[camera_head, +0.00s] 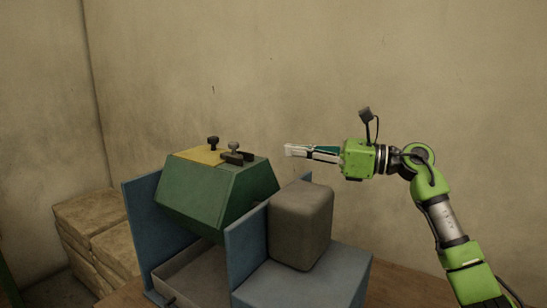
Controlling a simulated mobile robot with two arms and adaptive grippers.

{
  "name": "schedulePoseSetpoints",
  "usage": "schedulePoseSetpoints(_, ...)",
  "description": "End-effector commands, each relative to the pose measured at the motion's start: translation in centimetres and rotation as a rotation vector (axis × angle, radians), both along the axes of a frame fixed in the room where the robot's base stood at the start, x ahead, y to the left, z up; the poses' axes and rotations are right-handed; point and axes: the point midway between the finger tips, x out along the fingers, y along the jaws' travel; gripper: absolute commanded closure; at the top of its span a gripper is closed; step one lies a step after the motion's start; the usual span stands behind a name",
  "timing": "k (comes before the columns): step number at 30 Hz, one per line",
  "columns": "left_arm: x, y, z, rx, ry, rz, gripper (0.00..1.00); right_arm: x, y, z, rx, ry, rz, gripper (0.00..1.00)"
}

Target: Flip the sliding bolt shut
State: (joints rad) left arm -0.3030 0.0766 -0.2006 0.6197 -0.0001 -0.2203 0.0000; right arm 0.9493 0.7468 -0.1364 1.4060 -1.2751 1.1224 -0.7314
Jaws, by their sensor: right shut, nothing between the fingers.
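The sliding bolt (236,156) is a small dark piece with a grey knob, on the top of a green box-like housing (215,193). A second dark knob (213,143) stands to its left on a yellow plate (199,156). My right gripper (287,150) is shut and empty. It points left, in the picture to the right of the bolt and apart from it. Whether the bolt is open or shut is too small to tell. My left gripper is not in view.
Blue side panels (246,245) flank the housing, with a grey tray (192,278) below. A grey rounded block (300,225) sits on a blue base (330,275) at the right. Stacked tan bundles (95,225) stand at the left by the wall.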

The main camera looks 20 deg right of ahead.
Motion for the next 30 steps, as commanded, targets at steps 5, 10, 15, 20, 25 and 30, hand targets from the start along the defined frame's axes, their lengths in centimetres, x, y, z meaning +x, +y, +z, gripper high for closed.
schedulePoseSetpoints(5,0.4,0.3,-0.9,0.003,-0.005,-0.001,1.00,-1.3,-1.8,-0.2,-0.001,0.001,-0.001,1.00)
schedulePoseSetpoints(10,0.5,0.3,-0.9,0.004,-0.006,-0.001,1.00,-1.7,-2.3,0.0,0.001,0.001,0.000,1.00)
schedulePoseSetpoints(15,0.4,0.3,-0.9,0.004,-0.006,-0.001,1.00,-1.7,-2.3,0.1,0.001,0.001,0.000,1.00)
schedulePoseSetpoints(20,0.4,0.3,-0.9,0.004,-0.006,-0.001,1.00,-1.7,-2.3,0.1,0.001,0.001,0.000,1.00)
schedulePoseSetpoints(25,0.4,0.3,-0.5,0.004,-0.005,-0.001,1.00,-1.7,-2.3,0.5,0.001,-0.001,0.000,1.00)
schedulePoseSetpoints(30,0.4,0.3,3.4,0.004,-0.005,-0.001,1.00,-1.7,-2.3,4.4,0.001,-0.001,0.000,1.00)
